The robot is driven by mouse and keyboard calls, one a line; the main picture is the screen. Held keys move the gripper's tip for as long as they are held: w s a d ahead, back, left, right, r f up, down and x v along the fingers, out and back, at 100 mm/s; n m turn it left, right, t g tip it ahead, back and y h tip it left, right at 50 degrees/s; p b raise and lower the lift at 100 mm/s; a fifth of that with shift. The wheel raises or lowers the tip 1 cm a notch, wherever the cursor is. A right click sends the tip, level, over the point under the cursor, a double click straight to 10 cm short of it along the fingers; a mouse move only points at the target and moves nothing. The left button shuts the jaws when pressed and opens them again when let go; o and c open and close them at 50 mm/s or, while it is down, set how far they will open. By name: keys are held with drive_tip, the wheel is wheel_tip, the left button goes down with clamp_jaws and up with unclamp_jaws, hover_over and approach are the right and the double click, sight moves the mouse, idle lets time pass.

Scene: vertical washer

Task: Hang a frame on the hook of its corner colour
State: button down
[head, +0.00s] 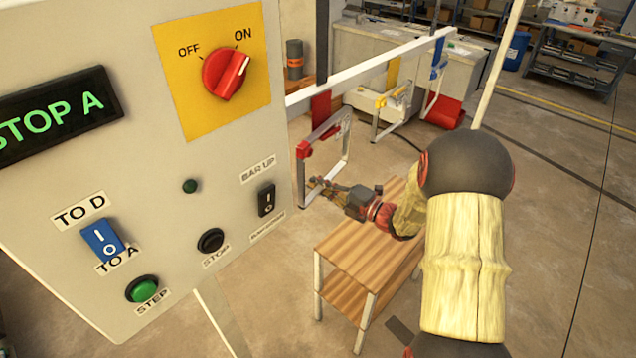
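A grey-white frame (347,146) with a red corner block (303,149) is upright below the white bar (372,64), just under the red hook plate (320,108). Whether its top edge rests on the hook is too small to tell. My gripper (316,184) reaches in from the right and overlaps the frame's lower part. Its fingers are too small to show whether they grip it. A frame with yellow parts (396,95) is at the yellow hook plate (393,72). Another pale frame (431,92) is at the blue hook plate (438,55).
A control panel (150,190) fills the left; its display reads "STOP A" and its red knob (227,75) is near ON. A wooden table (365,250) stands below my arm. A red cylinder (444,112) is near the blue hook.

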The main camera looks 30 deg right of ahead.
drive_tip(key=shift+s+f, duration=0.15)
drive_tip(key=shift+f, duration=0.6)
drive_tip(key=shift+s+a+f, duration=0.1)
drive_tip(key=shift+f, duration=0.15)
drive_tip(key=c, duration=2.3)
unclamp_jaws()
drive_tip(key=shift+f, duration=0.15)
drive_tip(key=o, duration=0.3)
drive_tip(key=shift+w+r, duration=0.25)
drive_tip(key=shift+o, duration=0.2)
drive_tip(key=shift+r, duration=0.1)
